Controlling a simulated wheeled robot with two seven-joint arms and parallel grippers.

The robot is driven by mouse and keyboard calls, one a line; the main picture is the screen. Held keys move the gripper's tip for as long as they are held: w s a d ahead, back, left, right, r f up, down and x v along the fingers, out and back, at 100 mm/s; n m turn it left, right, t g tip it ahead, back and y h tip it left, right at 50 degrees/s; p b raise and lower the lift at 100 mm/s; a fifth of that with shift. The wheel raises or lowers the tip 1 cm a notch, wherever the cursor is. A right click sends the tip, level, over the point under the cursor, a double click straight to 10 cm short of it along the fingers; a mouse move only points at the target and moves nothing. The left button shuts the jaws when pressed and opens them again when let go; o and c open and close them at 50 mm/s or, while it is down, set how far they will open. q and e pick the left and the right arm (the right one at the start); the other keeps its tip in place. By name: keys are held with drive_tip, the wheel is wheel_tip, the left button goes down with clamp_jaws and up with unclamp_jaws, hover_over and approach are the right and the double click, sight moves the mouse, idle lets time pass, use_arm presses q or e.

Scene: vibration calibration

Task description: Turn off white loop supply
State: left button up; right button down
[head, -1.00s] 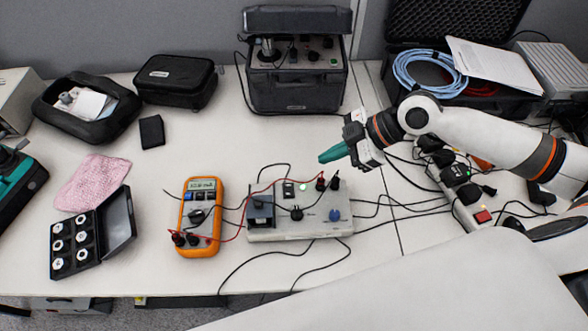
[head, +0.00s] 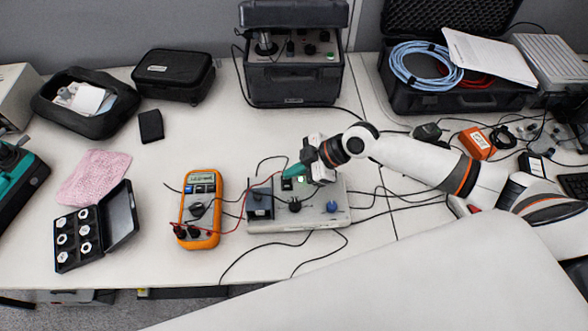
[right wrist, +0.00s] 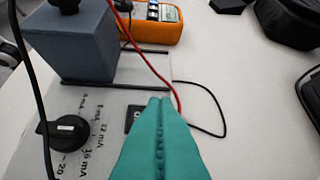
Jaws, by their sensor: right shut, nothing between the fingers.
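The white loop supply (head: 330,212) is a flat white box in the middle of the table. The right wrist view shows the black knob (right wrist: 62,135) and part of the switch (right wrist: 133,117), mostly hidden behind my fingers. My right gripper (head: 287,173) is shut and empty, its teal fingertips just over the supply's back edge by the switch. Contact cannot be told. The fingertips also show in the right wrist view (right wrist: 160,101).
An orange multimeter (head: 199,222) is wired to the supply at left. A case of nuts (head: 130,225) and a pink cloth (head: 95,177) lie farther left. A dark instrument box (head: 293,88) stands behind. Loose cables cross the table.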

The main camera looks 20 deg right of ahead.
drive_tip(key=shift+f, duration=0.45)
drive_tip(key=shift+w+d+f+b, duration=0.1)
drive_tip(key=shift+w+f+b, duration=0.05)
drive_tip(key=shift+f+b, duration=0.5)
drive_tip(key=shift+r, duration=0.45)
drive_tip(key=shift+s+p, duration=0.2)
drive_tip(key=shift+p, duration=0.15)
drive_tip(key=shift+s+a+p, duration=0.25)
drive_tip(key=shift+s+p, duration=0.2)
drive_tip(key=shift+s, duration=0.25)
drive_tip(key=shift+w+r, duration=0.1)
drive_tip(key=shift+r, duration=0.05)
